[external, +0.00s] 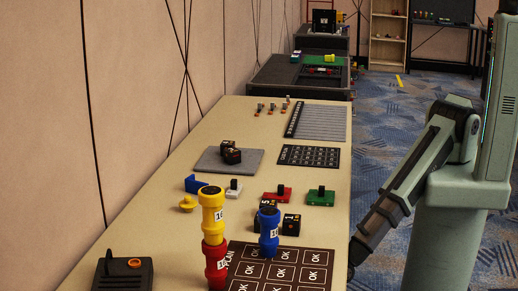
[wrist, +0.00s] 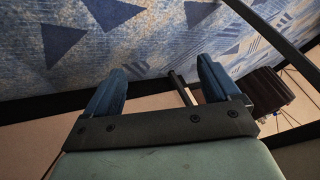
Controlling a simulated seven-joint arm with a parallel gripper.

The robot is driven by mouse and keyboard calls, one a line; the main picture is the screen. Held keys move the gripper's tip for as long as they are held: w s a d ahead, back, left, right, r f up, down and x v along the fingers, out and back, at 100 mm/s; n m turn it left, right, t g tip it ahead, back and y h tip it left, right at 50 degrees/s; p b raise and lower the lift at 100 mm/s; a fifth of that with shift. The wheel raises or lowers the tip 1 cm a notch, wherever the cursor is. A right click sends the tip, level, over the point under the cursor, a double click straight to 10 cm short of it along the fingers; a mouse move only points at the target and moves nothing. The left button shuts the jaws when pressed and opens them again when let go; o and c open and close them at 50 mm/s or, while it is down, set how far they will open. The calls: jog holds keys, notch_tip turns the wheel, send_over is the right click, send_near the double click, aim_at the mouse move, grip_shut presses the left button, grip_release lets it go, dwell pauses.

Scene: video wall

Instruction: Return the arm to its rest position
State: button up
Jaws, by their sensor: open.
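My gripper (wrist: 160,84) shows in the wrist view with its two blue fingers wide apart and nothing between them. Carpet (wrist: 150,45) with dark triangles lies beyond the fingertips, along with a dark edge. In the external view my arm stands at the right, beside the long beige table (external: 150,205). Its grey-green upper part slants down to a dark link beside the table's right edge. My gripper cannot be made out there.
On the table stand a yellow-over-red stack (external: 213,222), a blue piece (external: 268,232), a black OK board (external: 283,268), a dark box (external: 122,273), a grey plate (external: 214,160) and coloured blocks. Carpet (external: 400,120) lies open right of the table. Shelves (external: 388,35) stand at the back.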

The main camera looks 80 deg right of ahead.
jog(key=s+d+f+g+h, duration=0.1)
jog(key=d+f+h, duration=0.15)
jog(key=d, duration=1.05)
jog(key=s+d+f+g+h, duration=0.2)
jog(key=d+f, duration=0.2)
jog(key=d, duration=0.9)
jog(key=s+d+r+m+g, duration=0.2)
jog(key=s+d+g, duration=0.1)
jog(key=s+d, duration=0.4)
jog(key=s+d+r+m+g+h, duration=0.1)
jog(key=s+d+r+m+g, duration=0.1)
jog(key=s+d, duration=0.6)
jog(key=d+m+g, duration=0.1)
jog(key=d, duration=0.2)
jog(key=shift+s+r, duration=0.15)
jog(key=shift+r, duration=0.1)
jog(key=shift+h, duration=0.25)
